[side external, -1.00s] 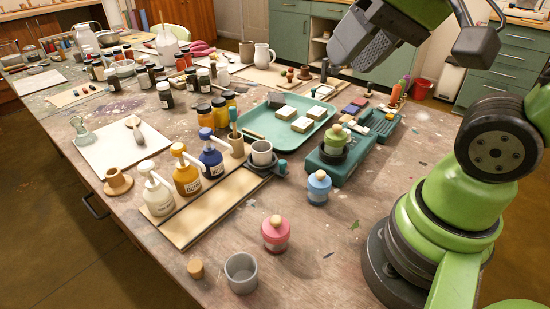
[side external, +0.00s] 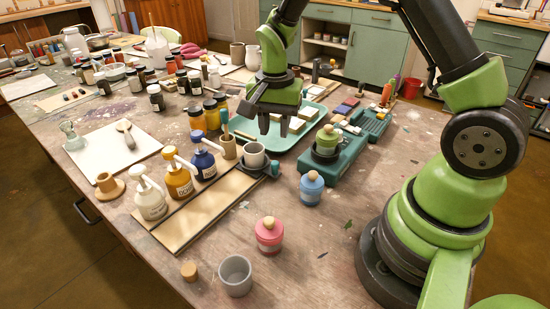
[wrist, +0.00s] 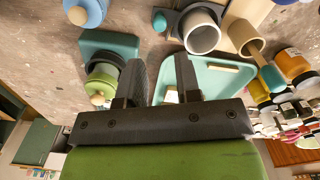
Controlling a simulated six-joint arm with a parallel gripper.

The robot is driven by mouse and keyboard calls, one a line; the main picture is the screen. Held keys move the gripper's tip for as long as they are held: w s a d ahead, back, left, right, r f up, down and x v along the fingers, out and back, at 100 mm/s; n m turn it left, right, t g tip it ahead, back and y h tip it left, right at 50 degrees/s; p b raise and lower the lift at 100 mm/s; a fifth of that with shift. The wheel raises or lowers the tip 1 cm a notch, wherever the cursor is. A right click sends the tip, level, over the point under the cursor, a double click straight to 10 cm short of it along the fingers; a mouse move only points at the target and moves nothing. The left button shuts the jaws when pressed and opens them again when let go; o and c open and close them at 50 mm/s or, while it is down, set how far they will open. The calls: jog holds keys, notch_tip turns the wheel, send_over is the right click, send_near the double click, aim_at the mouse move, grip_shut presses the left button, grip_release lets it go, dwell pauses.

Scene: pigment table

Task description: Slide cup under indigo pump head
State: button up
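The light grey cup (side external: 254,155) sits upright in a dark holder (side external: 252,173) with a teal knob (side external: 275,169), at the right end of the pale wooden board. My gripper (side external: 275,127) is above the table just behind and right of the cup, pointing down. In the wrist view, my gripper (wrist: 160,65) has its fingers apart with nothing between them; the cup (wrist: 203,32) and teal knob (wrist: 159,21) lie beyond the fingertips.
Ochre (side external: 178,179) and white (side external: 150,200) pump bottles stand farther left on the board. A wooden pot (side external: 228,146) with a teal-handled tool stands beside the cup. A teal tray (side external: 300,131) lies behind. Blue (side external: 311,189) and pink (side external: 269,236) jars stand in front.

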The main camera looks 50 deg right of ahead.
aim_at(275, 162)
notch_tip(275, 162, down, 9)
jog(key=shift+r, duration=0.2)
jog(key=shift+a, duration=0.1)
grip_shut()
